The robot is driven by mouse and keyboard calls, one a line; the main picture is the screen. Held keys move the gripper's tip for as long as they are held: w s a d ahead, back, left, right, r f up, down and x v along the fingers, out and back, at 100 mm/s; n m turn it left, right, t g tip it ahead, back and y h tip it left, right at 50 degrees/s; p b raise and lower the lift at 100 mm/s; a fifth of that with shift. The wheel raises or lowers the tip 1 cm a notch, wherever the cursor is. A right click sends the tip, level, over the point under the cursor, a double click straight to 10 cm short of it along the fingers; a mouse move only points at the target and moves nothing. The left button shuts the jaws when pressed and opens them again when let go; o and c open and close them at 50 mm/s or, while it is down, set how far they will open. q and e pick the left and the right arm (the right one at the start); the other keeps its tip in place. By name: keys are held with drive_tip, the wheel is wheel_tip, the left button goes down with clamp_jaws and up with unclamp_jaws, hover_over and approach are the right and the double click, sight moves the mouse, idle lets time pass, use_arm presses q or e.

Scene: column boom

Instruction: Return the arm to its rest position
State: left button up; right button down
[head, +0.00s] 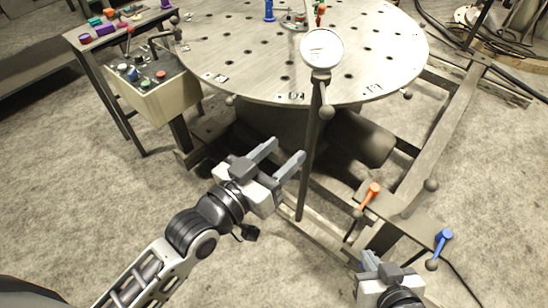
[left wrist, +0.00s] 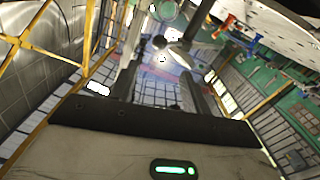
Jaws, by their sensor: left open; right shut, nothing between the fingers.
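My left arm reaches in from the lower left in the head view. Its gripper (head: 289,149) is open, with the two grey fingers apart and nothing between them. It is over the floor in front of the round table, close to the left of a dark upright post (head: 310,150). My right gripper (head: 369,257) shows at the bottom right of the head view, shut and empty, below the orange-handled lever (head: 374,188). In the left wrist view, the left fingers stand apart with an empty gap between them.
The round, holed metal table (head: 240,75) fills the top middle. A pale round dial (head: 322,48) tops the post. A button box (head: 160,97) and a side table (head: 75,37) with coloured pieces stand left. A blue-handled lever (head: 444,238) stands right.

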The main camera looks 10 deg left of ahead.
use_arm(q)
drive_tip(key=shift+s+a, duration=0.35)
drive_tip(key=shift+s, duration=0.2)
drive_tip(key=s+a+f+g+y, duration=0.2)
drive_tip(key=s+a+f+y, duration=0.1)
drive_tip(key=f, duration=0.5)
drive_tip(key=s+a+f+n+g+y, duration=0.1)
drive_tip(key=s+a+f+g+y, duration=0.2)
drive_tip(key=f, duration=0.6)
drive_tip(key=s+a, duration=0.2)
drive_tip(key=shift+s+f, duration=0.25)
drive_tip(key=shift+s, duration=0.15)
